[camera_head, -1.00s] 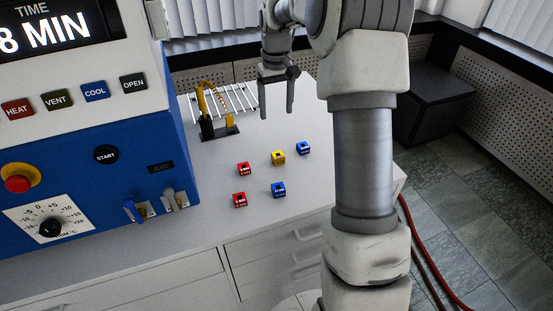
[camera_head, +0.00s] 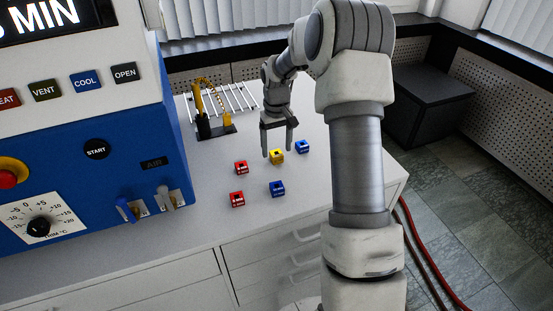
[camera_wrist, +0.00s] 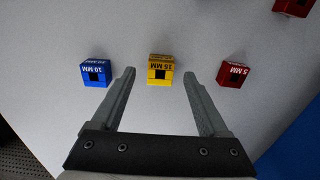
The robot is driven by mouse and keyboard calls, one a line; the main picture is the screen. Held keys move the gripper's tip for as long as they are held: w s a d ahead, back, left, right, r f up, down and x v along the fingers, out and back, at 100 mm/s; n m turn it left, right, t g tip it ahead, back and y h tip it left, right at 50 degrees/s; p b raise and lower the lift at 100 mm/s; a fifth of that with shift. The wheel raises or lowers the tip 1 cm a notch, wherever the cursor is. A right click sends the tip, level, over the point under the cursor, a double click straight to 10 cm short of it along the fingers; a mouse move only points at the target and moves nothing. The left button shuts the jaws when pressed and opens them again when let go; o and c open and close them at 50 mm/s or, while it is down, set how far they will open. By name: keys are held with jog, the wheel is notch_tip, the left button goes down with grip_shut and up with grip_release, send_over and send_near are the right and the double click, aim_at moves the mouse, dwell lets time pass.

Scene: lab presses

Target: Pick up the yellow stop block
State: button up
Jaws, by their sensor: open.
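The yellow stop block (camera_head: 277,157) sits on the grey bench top among red and blue blocks. In the wrist view the yellow block (camera_wrist: 161,69) is labelled 15 MM and has a dark square opening. My gripper (camera_head: 278,153) is open and empty, above the bench by the yellow block. In the wrist view my gripper's fingertips (camera_wrist: 161,72) point towards the yellow block, which shows in the gap between them. I cannot tell the exact height of the fingers above the bench.
A blue 10 MM block (camera_wrist: 96,73) and a red 5 MM block (camera_wrist: 232,73) lie on either side of the yellow one. Another red block (camera_head: 237,199) and blue block (camera_head: 277,188) stand nearer the front. The blue press (camera_head: 110,190) is at left; a wire rack (camera_head: 240,97) stands behind.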

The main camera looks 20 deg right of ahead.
jog(key=shift+f, duration=0.7)
jog(key=shift+c, duration=0.3)
jog(key=shift+r, duration=0.1)
grip_shut()
